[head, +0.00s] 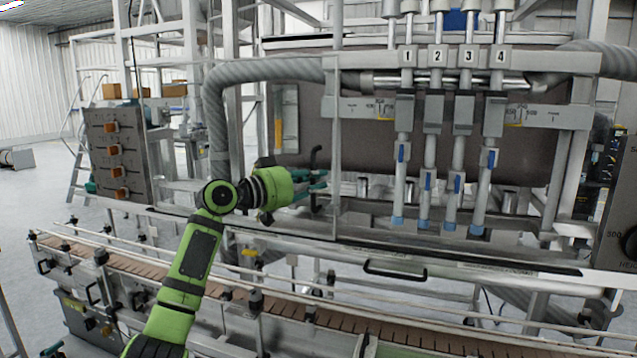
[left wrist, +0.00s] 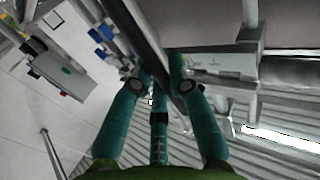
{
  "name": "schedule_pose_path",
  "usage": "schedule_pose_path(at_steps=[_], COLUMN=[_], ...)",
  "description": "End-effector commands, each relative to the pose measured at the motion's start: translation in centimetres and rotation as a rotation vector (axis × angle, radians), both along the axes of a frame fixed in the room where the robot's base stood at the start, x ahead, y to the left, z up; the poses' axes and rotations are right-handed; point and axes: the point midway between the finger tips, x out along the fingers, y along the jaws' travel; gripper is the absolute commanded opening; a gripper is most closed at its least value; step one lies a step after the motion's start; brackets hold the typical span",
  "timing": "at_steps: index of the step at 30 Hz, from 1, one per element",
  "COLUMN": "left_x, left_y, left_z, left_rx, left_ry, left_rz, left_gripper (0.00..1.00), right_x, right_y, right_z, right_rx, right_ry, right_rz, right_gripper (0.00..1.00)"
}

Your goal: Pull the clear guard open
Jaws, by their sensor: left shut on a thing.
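The clear guard is see-through, and its edges are hard to make out against the filler. A dark upright handle (head: 316,157) stands at its left part, left of the numbered nozzles. My left gripper (head: 318,188) reaches in from the left and is shut on this handle near its lower end. In the left wrist view the teal fingers (left wrist: 160,82) lie on both sides of the dark handle bar (left wrist: 178,92). The fingertips partly hide the grip. My right gripper is not in view.
Several numbered nozzles (head: 437,130) hang right of my left gripper. A conveyor (head: 200,285) with rails runs below my arm. A thick grey hose (head: 216,120) curves down behind it. A control box (head: 118,153) stands left. A black handle (head: 395,271) sits on the lower front ledge.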

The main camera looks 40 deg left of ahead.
Motion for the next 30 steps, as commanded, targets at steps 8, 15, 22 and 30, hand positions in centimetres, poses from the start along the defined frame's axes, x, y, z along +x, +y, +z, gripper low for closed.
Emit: schedule_pose_path(at_steps=[8,15,22,30], left_x=[0.0,0.0,-1.6,-6.7], left_y=[0.0,0.0,0.6,2.2], left_z=[0.2,0.1,-0.1,-0.1], left_rx=[0.001,0.000,0.002,0.003], left_ry=[-0.004,-0.002,0.002,0.002], left_rz=[0.003,0.001,0.003,0.002], left_gripper=[0.29,0.29,0.29,0.29], right_x=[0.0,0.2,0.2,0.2], right_y=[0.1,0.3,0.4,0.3], right_z=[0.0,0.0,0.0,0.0], right_rx=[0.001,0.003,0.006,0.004], right_ry=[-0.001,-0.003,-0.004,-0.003], right_rz=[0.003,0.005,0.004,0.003], right_gripper=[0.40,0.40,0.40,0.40])
